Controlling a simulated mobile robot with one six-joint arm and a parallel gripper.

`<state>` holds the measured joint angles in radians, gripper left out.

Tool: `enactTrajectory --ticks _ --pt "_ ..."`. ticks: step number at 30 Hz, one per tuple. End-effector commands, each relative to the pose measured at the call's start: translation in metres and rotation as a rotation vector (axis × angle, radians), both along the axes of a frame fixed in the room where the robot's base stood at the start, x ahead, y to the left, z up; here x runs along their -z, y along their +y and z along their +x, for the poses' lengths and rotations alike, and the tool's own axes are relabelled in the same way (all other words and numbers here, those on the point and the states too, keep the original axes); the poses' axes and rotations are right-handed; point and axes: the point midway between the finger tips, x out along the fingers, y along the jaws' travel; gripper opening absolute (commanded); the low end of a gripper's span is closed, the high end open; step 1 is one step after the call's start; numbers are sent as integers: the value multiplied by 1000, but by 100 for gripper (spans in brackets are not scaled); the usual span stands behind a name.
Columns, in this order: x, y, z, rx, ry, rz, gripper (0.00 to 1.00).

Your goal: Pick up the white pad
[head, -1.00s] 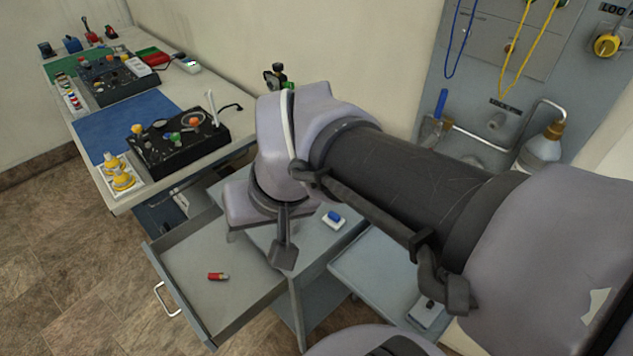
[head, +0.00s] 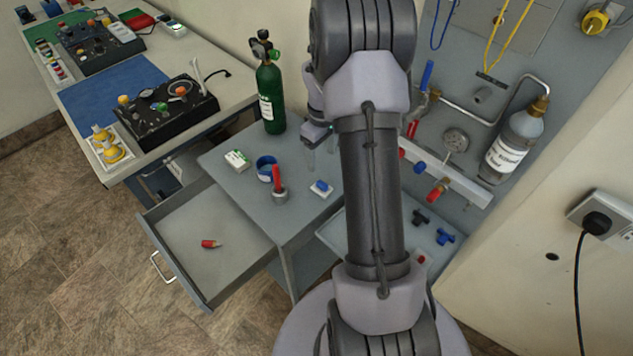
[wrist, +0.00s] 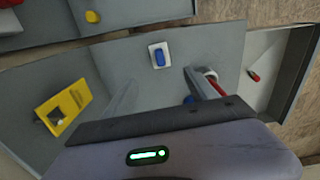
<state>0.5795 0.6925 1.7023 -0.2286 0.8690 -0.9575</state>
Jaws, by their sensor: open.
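The white pad (head: 316,193) lies flat on the grey tabletop with a blue piece on top of it. It also shows in the wrist view (wrist: 153,62), just beyond and between my fingertips. My gripper (head: 322,160) is open above the table, near the pad and partly hidden behind my arm in the head view. In the wrist view the two fingers of my gripper (wrist: 161,80) are apart, with nothing between them.
A red-handled tool (head: 278,180), a blue ring (head: 264,166), a white-and-green box (head: 236,160) and a green cylinder (head: 270,98) stand on the tabletop. An open drawer (head: 205,275) holds a red item (head: 210,243). A yellow plate (wrist: 50,112) shows at left in the wrist view.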

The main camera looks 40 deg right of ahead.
Motion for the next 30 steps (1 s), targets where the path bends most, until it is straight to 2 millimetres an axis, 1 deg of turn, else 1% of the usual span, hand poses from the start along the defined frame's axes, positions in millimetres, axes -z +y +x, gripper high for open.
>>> enactTrajectory --ticks 1,3,6,9,11,14,18,19,21,26,27,29,30 --pt "22 1 -1 0 3 3 66" --pt "42 1 -1 1 3 3 66" --pt "64 1 -1 1 2 2 66" --pt "75 1 -1 1 1 1 66" --pt "79 1 -1 1 1 1 66" --pt "91 1 -4 2 2 2 66" --pt "121 2 -8 2 1 2 66" --pt "125 2 -7 3 1 2 66" --pt "130 2 -7 3 0 1 66" --pt "127 2 -7 3 0 0 66" --pt "127 2 -7 3 0 1 58" --pt "127 2 -7 2 0 0 47" --pt "127 2 -7 2 0 1 39"
